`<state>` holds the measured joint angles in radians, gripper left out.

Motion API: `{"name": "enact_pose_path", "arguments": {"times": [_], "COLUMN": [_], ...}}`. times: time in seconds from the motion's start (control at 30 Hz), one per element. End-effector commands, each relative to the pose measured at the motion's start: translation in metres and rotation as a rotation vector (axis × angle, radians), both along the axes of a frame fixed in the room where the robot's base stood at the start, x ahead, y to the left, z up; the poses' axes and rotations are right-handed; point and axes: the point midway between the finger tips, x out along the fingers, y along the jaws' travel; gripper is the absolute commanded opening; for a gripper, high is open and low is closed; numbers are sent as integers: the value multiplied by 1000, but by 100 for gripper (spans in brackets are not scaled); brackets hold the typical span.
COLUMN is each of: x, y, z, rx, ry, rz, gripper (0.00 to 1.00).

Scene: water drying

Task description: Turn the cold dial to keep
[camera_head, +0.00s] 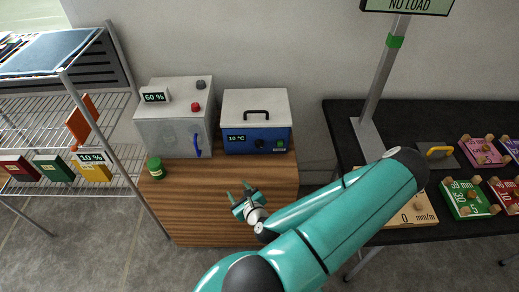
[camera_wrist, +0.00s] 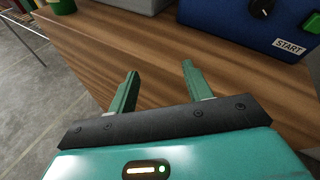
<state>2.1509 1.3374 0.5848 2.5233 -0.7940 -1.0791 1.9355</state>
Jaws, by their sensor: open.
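The cold unit is a blue box with a white lid and black handle (camera_head: 255,120), standing on the wooden cabinet. Its small display reads 10 °C. Its black dial (camera_head: 260,143) is on the front face, and it also shows at the top of the wrist view (camera_wrist: 262,8). I cannot read a "keep" mark. My gripper (camera_head: 241,194) is open and empty, in front of the cabinet and below the box, apart from the dial. In the wrist view its two green fingers (camera_wrist: 160,85) point toward the cabinet top.
A grey oven (camera_head: 175,120) with a 60 % display and blue handle stands left of the box. A green jar (camera_head: 155,168) sits at the cabinet's left edge. A wire rack (camera_head: 70,130) is left; a black table (camera_head: 350,120) with a sign post is right. The cabinet top's front is clear.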

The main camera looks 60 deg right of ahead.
Motion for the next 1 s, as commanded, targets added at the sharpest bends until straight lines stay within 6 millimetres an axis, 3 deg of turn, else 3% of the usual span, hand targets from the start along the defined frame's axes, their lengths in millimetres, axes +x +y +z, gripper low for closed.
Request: {"name": "enact_pose_path", "arguments": {"times": [0.2,0.4,0.57,1.0], "x": [-38,-59,-54,-16], "y": [-35,-49,-60,-134], "z": [33,47,48,48], "rx": [118,137,138,136], "ry": [-439,-618,-627,-623], "rz": [-398,-539,-546,-543], "gripper": [50,50,50,50]}}
